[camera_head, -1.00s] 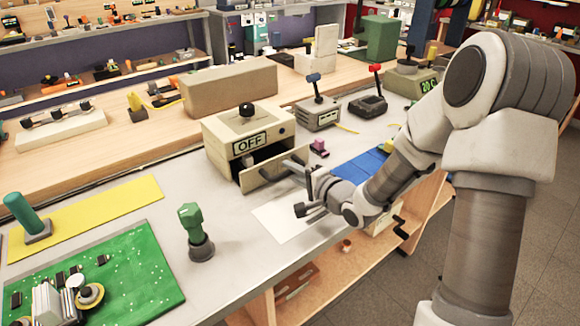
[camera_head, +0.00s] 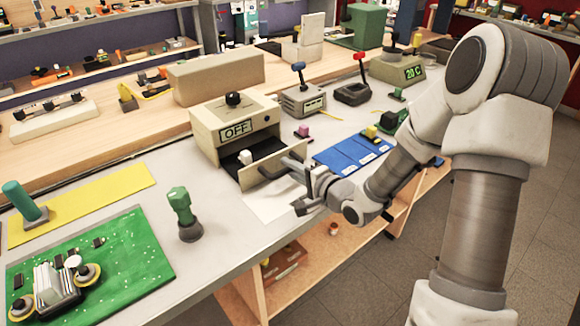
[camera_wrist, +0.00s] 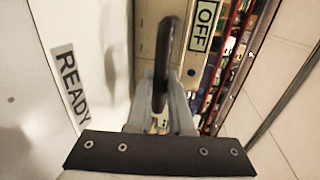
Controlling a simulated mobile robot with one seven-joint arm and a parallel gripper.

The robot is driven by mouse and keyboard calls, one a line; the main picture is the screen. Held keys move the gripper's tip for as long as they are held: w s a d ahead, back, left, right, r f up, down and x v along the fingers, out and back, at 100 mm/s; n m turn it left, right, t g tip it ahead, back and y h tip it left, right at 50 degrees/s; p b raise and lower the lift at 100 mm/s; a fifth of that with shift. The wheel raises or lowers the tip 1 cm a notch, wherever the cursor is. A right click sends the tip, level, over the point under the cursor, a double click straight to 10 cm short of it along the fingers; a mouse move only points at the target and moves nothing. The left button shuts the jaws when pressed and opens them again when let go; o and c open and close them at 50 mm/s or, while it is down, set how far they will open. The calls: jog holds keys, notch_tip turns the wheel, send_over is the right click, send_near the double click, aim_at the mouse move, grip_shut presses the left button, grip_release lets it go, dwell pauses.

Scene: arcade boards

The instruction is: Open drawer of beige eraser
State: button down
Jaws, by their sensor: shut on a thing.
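The beige eraser (camera_head: 205,128) is a box on the bench with a black knob on top and a display reading OFF. Its drawer (camera_head: 268,170) stands pulled out at the lower front, and a small pale chip-like piece (camera_head: 245,157) shows inside. My gripper (camera_head: 304,186) is at the outer side of the drawer front. In the wrist view my gripper (camera_wrist: 163,105) is shut on the dark drawer handle (camera_wrist: 163,60), with the OFF display beyond. The exact finger contact is partly hidden.
A white sheet (camera_head: 268,207) lies below the drawer. Blue mats (camera_head: 345,155) and a small pink piece (camera_head: 303,132) are to the right. A green post (camera_head: 181,205) and a green circuit board (camera_head: 130,255) stand left, near the bench's front edge.

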jog(key=c, duration=0.8)
grip_release()
jog(key=p+v, duration=1.1)
jog(key=v, duration=0.6)
jog(key=shift+s+p, duration=0.2)
jog(key=shift+p, duration=0.2)
jog(key=shift+d+r, duration=0.1)
jog(key=shift+d, duration=0.05)
